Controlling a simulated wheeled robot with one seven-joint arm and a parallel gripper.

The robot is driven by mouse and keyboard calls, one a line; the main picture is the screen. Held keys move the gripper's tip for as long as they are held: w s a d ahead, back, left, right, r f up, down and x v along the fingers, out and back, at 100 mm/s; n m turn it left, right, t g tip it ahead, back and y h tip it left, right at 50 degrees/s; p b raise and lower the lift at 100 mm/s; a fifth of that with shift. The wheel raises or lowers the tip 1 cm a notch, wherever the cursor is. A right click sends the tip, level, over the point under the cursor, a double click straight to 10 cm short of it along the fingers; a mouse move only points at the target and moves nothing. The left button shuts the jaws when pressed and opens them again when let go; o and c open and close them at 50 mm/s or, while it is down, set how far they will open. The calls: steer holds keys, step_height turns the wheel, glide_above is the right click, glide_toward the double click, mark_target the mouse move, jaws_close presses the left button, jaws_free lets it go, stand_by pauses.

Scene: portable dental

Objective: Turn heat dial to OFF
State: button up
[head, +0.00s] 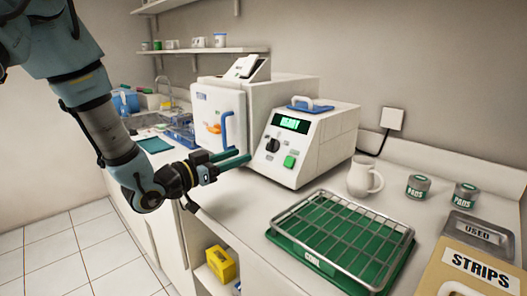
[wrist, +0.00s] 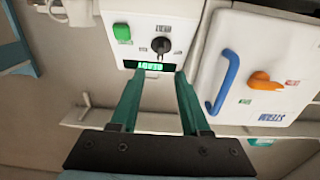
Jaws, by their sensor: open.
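The heat dial (head: 272,145) is a black knob on the sloped front of a white machine (head: 333,135). It sits below a lit display (head: 291,123) that seems to read READY and left of a green button (head: 289,161). The dial also shows in the wrist view (wrist: 161,45), which is upside down; its setting is too small to read. My gripper (head: 243,157) is in front of the machine, its green fingers apart and empty. In the wrist view the fingertips (wrist: 160,73) are by the display, with the dial beyond them and not between them.
A white cabinet (head: 219,105) with a blue handle (wrist: 223,82) and an orange knob (wrist: 266,84) stands left of the machine. A wire rack on a green tray (head: 283,243), a white mug (head: 364,178) and two PADS jars are to the right.

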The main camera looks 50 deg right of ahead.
mark_target(268, 145)
steer(key=d+p, duration=0.3)
steer(key=d, duration=0.7)
steer(key=shift+s, duration=0.2)
jaws_close()
